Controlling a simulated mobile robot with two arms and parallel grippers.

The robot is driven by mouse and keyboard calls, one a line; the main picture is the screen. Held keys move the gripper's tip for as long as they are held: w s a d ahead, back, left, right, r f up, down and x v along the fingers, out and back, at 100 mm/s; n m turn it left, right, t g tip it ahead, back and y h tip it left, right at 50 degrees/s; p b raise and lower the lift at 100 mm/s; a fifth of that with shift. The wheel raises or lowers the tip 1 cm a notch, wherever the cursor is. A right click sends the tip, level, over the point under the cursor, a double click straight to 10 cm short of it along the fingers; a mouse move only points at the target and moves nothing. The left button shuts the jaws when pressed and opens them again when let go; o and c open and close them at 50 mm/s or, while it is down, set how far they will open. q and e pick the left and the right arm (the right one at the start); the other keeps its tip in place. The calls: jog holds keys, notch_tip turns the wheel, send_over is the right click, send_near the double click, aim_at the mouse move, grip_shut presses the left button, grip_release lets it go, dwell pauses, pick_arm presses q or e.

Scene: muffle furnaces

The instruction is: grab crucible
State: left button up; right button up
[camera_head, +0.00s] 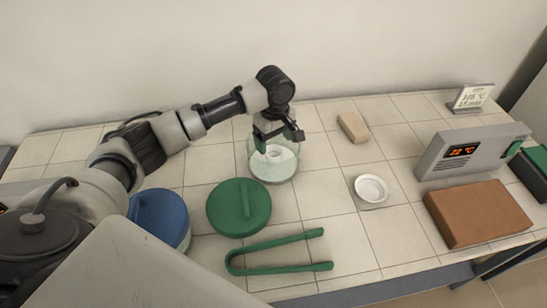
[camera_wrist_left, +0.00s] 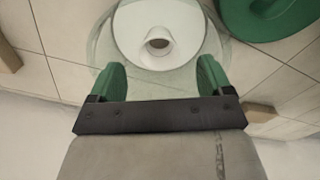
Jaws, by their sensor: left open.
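A round clear glass vessel (camera_head: 257,169) stands on the tiled bench below my left gripper (camera_head: 277,138). Inside it is a white plate with a small white crucible (camera_head: 274,153), partly hidden by the gripper in the head view. In the left wrist view the crucible (camera_wrist_left: 158,42) shows from above with a dark, brownish inside. My left gripper's green fingers (camera_wrist_left: 161,78) are apart and empty, with the crucible ahead of them and between their lines. I cannot tell the height gap. The right gripper is not in view.
A green lid (camera_head: 238,207), a blue-lidded pot (camera_head: 160,218) and green tongs (camera_head: 275,270) lie in front. A white dish (camera_head: 370,188), beige block (camera_head: 353,127), grey display unit (camera_head: 470,151) and brown slab (camera_head: 478,214) are to the right.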

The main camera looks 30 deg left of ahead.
aim_at(274, 152)
pick_arm(q)
jog(key=shift+w+a+f, duration=0.1)
jog(key=shift+a+f, duration=0.05)
jog(key=shift+f, duration=1.4)
jog(key=shift+w+a+f, duration=0.1)
jog(key=shift+f, duration=1.4)
jog(key=c, duration=1)
notch_tip(274, 152, up, 14)
jog(key=p, duration=0.4)
